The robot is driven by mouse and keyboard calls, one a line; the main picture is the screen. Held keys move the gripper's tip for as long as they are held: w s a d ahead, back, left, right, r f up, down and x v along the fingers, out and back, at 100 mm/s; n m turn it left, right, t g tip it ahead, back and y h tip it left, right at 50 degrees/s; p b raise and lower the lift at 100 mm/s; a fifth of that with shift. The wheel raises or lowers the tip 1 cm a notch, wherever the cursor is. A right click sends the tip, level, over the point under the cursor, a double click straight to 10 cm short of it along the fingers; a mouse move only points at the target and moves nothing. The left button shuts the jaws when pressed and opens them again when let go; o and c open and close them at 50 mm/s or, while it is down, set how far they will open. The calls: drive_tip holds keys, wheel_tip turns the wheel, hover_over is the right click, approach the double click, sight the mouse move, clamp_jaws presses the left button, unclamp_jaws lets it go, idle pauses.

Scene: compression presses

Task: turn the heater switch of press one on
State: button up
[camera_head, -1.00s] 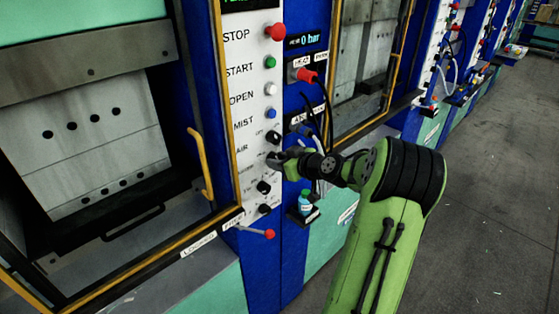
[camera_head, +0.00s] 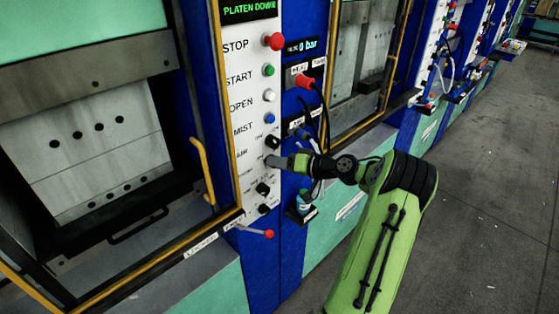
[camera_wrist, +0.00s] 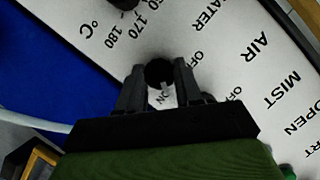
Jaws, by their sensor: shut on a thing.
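The heater switch is a round black knob (camera_wrist: 158,72) on the white panel of the nearest press. In the wrist view it sits between the two dark fingertips of my gripper (camera_wrist: 158,80), which are closed on its sides. OFF and ON are printed around it. A pale mark shows at the knob's lower edge, close to ON. The HEATER label (camera_wrist: 205,15) is partly cut off at the top. In the head view my gripper (camera_head: 272,161) reaches the panel from the right and hides the knob.
A black temperature dial (camera_head: 263,188) is just below, and the black AIR switch (camera_head: 272,142) just above. STOP (camera_head: 273,41), START and other buttons are higher up. A red-tipped lever (camera_head: 268,234) sticks out below.

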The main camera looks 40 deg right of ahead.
drive_tip(key=shift+m, duration=0.3)
idle(0.4)
drive_tip(key=o, duration=1)
drive_tip(key=shift+o, duration=0.2)
drive_tip(key=shift+d, duration=0.1)
drive_tip(key=v, duration=1.5)
drive_tip(key=shift+s+d, duration=0.25)
drive_tip(key=shift+s, duration=0.15)
drive_tip(key=shift+f, duration=0.15)
